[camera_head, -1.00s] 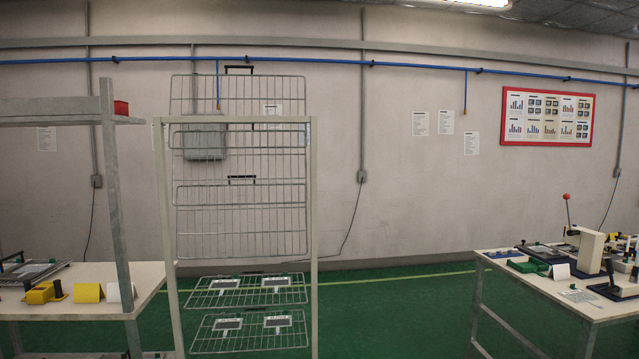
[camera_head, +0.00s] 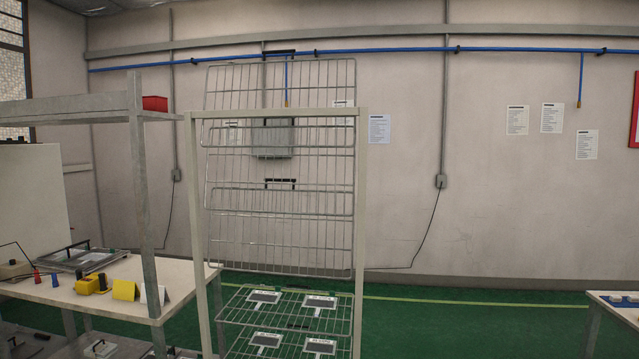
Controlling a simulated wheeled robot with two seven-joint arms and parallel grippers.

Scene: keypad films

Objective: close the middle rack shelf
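The rack (camera_head: 361,200) stands ahead of me, with pale posts and wire shelves. Upper wire shelves are swung up and stand near vertical, overlapping each other. One with a black handle rises above the rack's top bar (camera_head: 280,112). Another upright wire shelf (camera_head: 280,230) hangs lower, with a black handle (camera_head: 280,183) near its top edge. Below, a wire shelf (camera_head: 285,308) lies flat and carries two keypad films (camera_head: 320,301). A flat shelf under it carries two more films (camera_head: 266,340). I cannot tell which shelf is the middle one. Neither gripper is in view.
A workbench (camera_head: 115,298) with a grey upright frame (camera_head: 143,200) stands close to the rack's left side. A red bin (camera_head: 155,103) sits on its top shelf. Another table (camera_head: 622,310) shows at the right edge. Green floor (camera_head: 470,325) is clear between the rack and that table.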

